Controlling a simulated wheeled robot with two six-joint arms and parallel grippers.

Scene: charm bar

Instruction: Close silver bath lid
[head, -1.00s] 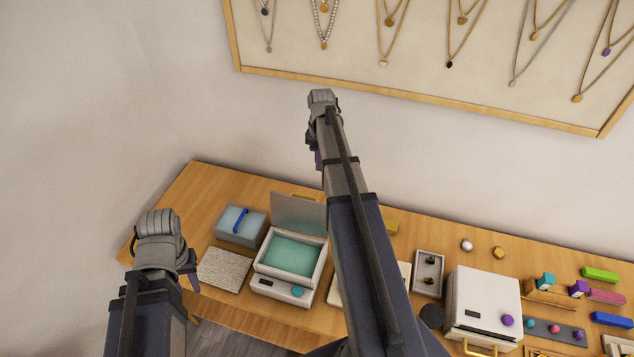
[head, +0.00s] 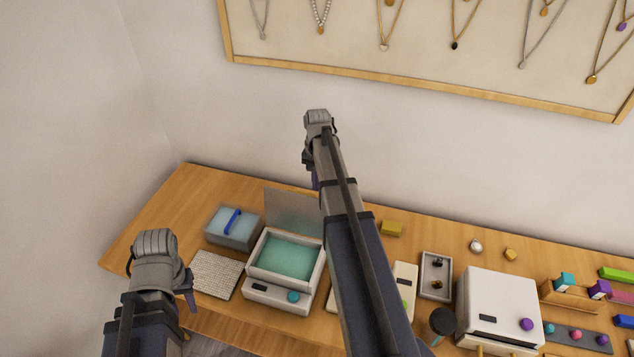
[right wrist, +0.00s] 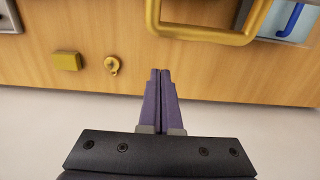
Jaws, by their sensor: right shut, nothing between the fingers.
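The silver bath is a pale box (head: 277,298) with teal liquid (head: 285,252) inside, a teal knob and a dark display on its front. Its grey lid (head: 288,208) stands open and upright at the back. A gold handle (right wrist: 205,36), apparently the lid's, shows large in the right wrist view. My right gripper (head: 315,182) is above and behind the lid near the wall. Its purple fingers (right wrist: 160,72) are shut and empty, just beside the handle in that view; contact is unclear. My left gripper (head: 191,303) is at the lower left, its fingers mostly hidden.
A blue box (head: 229,235) with a blue handle and a woven mat (head: 217,274) lie left of the bath. A gold block (head: 391,228), a grey tray (head: 436,275) and a white machine (head: 497,310) are to the right. The wall (head: 420,150) rises close behind the table.

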